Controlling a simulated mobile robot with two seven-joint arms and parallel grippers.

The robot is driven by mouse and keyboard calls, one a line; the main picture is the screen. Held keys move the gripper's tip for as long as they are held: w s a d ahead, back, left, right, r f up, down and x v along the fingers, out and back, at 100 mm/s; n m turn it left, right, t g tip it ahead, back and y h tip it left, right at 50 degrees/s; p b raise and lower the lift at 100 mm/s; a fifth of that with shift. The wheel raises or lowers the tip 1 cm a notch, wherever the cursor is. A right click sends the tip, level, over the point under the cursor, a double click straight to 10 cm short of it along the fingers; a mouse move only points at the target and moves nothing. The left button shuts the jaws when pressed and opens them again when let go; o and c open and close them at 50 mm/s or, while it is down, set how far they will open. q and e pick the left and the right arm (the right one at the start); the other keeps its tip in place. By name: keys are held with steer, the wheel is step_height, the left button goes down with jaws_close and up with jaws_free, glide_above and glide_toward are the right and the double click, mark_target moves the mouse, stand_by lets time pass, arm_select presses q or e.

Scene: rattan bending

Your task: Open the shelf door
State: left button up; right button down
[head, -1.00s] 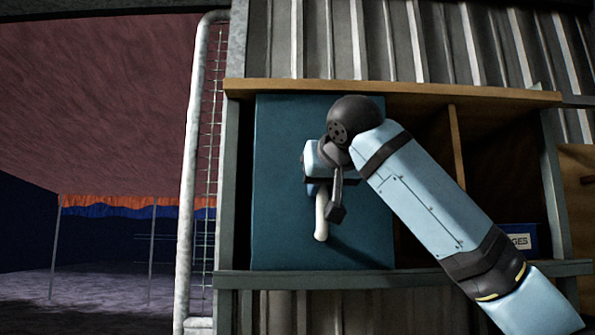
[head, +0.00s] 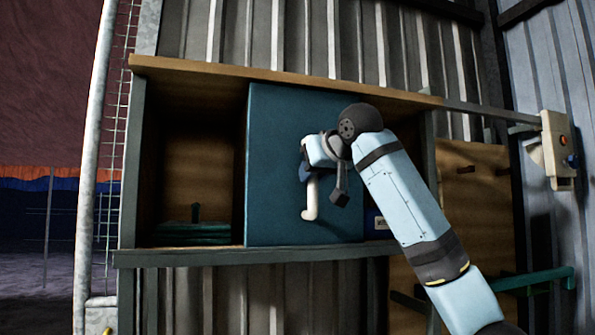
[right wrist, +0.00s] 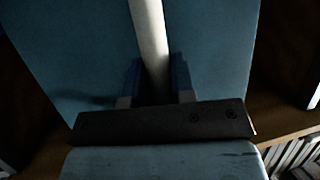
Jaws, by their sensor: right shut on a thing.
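The wooden shelf (head: 190,72) is fixed to a corrugated wall. Its blue sliding door (head: 272,205) stands across the middle in the head view, and the left compartment is uncovered. My right gripper (head: 308,172) is shut on the door's upright white handle (head: 310,205). The right wrist view shows the handle (right wrist: 150,40) between the two blue fingers (right wrist: 156,84), with the door panel (right wrist: 85,60) behind. My right arm hides part of the shelf's right side. My left gripper is not in view.
Green flat items (head: 192,232) lie in the uncovered left compartment. A blue label box (head: 376,222) shows partly beside the door. A pale metal post with mesh (head: 95,170) stands at left. A wall-mounted device (head: 558,150) and a green bar (head: 540,279) are at right.

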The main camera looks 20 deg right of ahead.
steer(key=shift+d, duration=0.15)
steer(key=c, duration=1)
jaws_free()
steer(key=b+v, duration=0.2)
steer(key=v, duration=1.2)
steer(key=shift+w+b, duration=0.1)
steer(key=shift+b, duration=0.2)
